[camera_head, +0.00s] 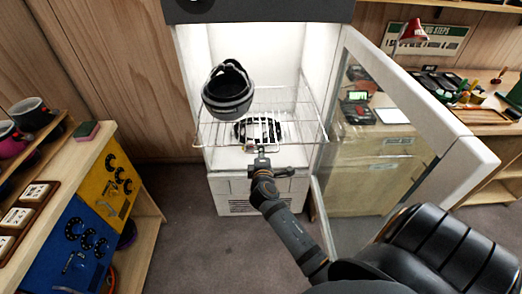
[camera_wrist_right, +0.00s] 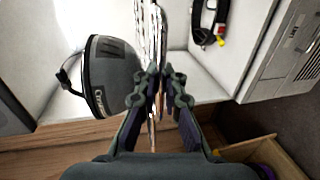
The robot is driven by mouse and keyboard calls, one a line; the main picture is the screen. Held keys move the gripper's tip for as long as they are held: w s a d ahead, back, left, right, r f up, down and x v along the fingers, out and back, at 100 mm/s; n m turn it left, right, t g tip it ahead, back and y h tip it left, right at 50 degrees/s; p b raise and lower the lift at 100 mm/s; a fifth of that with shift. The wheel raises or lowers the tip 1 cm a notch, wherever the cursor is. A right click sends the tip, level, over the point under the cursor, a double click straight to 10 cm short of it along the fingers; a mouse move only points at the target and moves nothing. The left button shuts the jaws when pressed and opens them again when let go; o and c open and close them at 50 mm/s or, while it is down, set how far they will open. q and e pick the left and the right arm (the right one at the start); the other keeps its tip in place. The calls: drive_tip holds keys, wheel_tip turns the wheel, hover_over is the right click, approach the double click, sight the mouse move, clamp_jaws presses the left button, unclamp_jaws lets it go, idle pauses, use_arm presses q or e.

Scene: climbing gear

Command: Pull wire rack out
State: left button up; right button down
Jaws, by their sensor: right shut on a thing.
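The wire rack (camera_head: 303,126) is in the white open-front cabinet and juts forward past its front edge. In the right wrist view the rack (camera_wrist_right: 150,35) is seen edge-on, running between the fingertips. My right gripper (camera_head: 260,160) is shut on the front wire of the rack, near its middle. The same gripper (camera_wrist_right: 161,75) shows close up in the wrist view. A grey helmet (camera_head: 228,95) sits on the rack's left side. It also shows in the wrist view (camera_wrist_right: 112,82). My left gripper is not in view.
A dark item with straps (camera_head: 257,131) lies below the rack on the cabinet floor. The glass cabinet door (camera_head: 375,125) stands open to the right, close to my right arm. A wooden shelf unit (camera_head: 75,165) stands at the left. Bare carpet lies before the cabinet.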

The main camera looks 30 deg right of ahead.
idle(0.3)
drive_tip(key=c, duration=1.5)
unclamp_jaws()
drive_tip(key=shift+o, duration=0.2)
drive_tip(key=v, duration=0.7)
drive_tip(key=shift+s, duration=0.3)
drive_tip(key=shift+a, duration=0.15)
drive_tip(key=s+a+f+m+g+y, duration=0.15)
drive_tip(key=s+f, duration=0.25)
drive_tip(key=f, duration=0.8)
drive_tip(key=s+a+f+m+g+y, duration=0.1)
drive_tip(key=s+a+f+g+y, duration=0.2)
drive_tip(key=f, duration=0.8)
drive_tip(key=s+a+f+m+g+y, duration=0.15)
drive_tip(key=s+f, duration=0.25)
drive_tip(key=f, duration=0.8)
drive_tip(key=s+d+f+m+g, duration=0.1)
drive_tip(key=s+f+m+g, duration=0.1)
drive_tip(key=s+f, duration=0.3)
drive_tip(key=s+d+f+m+g+y, duration=0.1)
drive_tip(key=s+f, duration=0.4)
drive_tip(key=s, duration=0.9)
drive_tip(key=s+d+f+m+g, duration=0.1)
drive_tip(key=s+f+m+g, duration=0.2)
drive_tip(key=s, duration=0.6)
wheel_tip(320, 180, down, 2)
drive_tip(key=shift+d+f+m, duration=0.25)
drive_tip(key=shift+d+m, duration=0.05)
drive_tip(key=shift+m, duration=0.5)
